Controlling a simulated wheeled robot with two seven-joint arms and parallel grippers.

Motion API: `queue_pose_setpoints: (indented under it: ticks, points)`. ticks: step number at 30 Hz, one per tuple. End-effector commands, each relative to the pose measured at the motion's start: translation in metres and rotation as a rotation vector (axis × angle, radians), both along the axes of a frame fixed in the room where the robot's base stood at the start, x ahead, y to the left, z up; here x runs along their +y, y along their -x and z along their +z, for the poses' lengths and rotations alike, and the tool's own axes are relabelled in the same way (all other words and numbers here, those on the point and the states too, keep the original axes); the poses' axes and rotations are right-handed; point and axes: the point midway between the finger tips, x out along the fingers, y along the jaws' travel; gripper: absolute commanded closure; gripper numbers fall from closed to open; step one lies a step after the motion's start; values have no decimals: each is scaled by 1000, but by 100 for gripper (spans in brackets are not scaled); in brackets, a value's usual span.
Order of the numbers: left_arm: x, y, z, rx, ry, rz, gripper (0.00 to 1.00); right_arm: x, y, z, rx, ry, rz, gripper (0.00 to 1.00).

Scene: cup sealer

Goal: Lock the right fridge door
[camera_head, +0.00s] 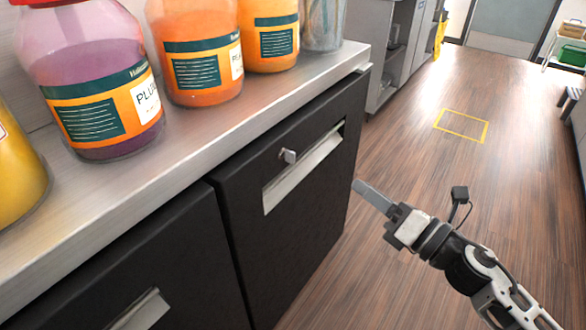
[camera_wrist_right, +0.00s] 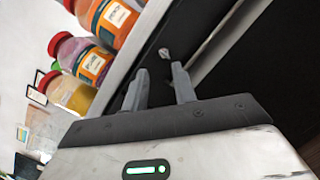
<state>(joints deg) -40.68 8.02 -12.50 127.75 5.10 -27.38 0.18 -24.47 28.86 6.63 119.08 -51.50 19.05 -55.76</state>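The right fridge door (camera_head: 320,195) is a black panel under the counter. It has a long pale recessed handle (camera_head: 300,172) and a small metal lock knob (camera_head: 288,156) just above the handle. The lock knob also shows in the wrist view (camera_wrist_right: 164,54), just beyond the fingertips. My right gripper (camera_head: 357,186) is to the right of the door in the head view, apart from the knob. In the wrist view my right gripper (camera_wrist_right: 158,72) has its two fingers spread with nothing between them. My left gripper is not in view.
The light counter (camera_head: 190,155) above carries several large jars, including a purple one (camera_head: 95,75) and an orange one (camera_head: 197,50). The left fridge door (camera_head: 130,270) is beside the right one. Wooden floor (camera_head: 400,140) is open to the right.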

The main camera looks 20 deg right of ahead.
Motion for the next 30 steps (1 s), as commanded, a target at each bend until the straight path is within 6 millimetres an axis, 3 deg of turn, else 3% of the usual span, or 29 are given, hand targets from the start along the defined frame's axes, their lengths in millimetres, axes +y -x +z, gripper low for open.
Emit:
queue_pose_setpoints:
  ticks: [1,3,7,14,30]
  points:
    - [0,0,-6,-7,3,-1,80,-2,-3,-1,-93,201,38,73]
    - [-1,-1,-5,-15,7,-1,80,-4,-4,0,-190,420,81,73]
    - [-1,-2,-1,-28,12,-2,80,-6,-7,-1,-283,645,126,73]
    - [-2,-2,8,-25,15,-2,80,9,-28,3,-303,684,132,73]
    - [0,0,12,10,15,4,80,78,-115,2,-299,676,132,73]
